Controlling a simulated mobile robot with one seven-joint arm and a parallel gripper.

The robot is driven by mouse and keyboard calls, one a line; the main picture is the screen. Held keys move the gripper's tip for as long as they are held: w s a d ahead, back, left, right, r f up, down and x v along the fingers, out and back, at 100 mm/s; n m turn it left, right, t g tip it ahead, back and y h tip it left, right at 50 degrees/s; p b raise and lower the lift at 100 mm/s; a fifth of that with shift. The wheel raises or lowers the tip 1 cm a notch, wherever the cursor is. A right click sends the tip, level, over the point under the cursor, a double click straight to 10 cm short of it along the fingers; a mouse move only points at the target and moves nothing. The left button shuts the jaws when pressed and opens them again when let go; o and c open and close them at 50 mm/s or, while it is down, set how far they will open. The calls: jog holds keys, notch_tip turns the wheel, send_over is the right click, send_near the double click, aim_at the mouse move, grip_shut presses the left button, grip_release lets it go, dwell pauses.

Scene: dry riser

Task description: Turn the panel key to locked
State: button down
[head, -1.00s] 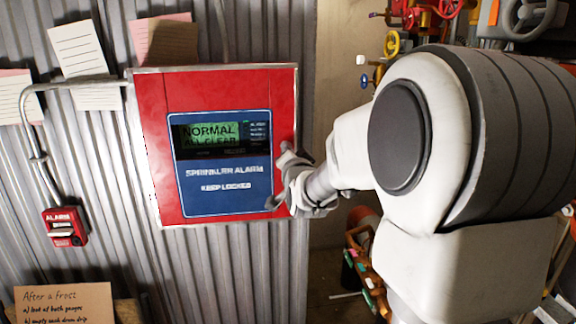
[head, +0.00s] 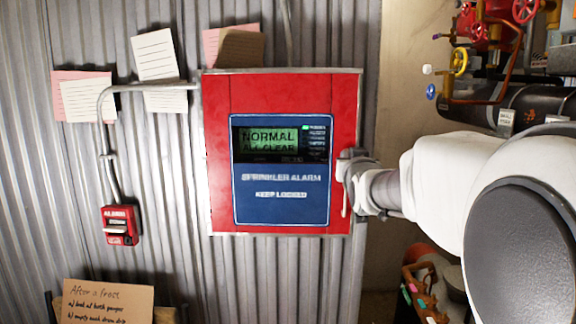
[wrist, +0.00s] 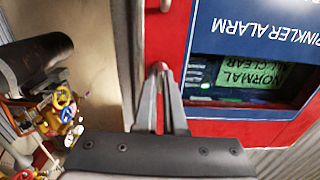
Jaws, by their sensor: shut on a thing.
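The red alarm panel (head: 218,160) hangs on the corrugated wall, its door flat in the frame. Its blue face (head: 280,210) reads "SPRINKLER ALARM" and "KEEP LOCKED", and its green screen (head: 268,140) reads "NORMAL ALL CLEAR". My gripper (head: 345,165) is at the panel's right edge. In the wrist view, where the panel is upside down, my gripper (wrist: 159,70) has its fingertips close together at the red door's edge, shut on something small. This is likely the panel key, mostly hidden by the fingers. Its turned position cannot be read.
A pale handle (head: 345,204) shows on the door just below my gripper. A small red alarm box (head: 121,226) hangs at left under a conduit (head: 103,130). Paper notes (head: 157,55) are above. Pipes and coloured valve wheels (head: 460,62) crowd the right, behind my arm.

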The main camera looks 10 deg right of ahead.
jog(key=shift+n, duration=0.3)
jog(key=c, duration=1)
grip_release()
jog(key=shift+s, duration=0.1)
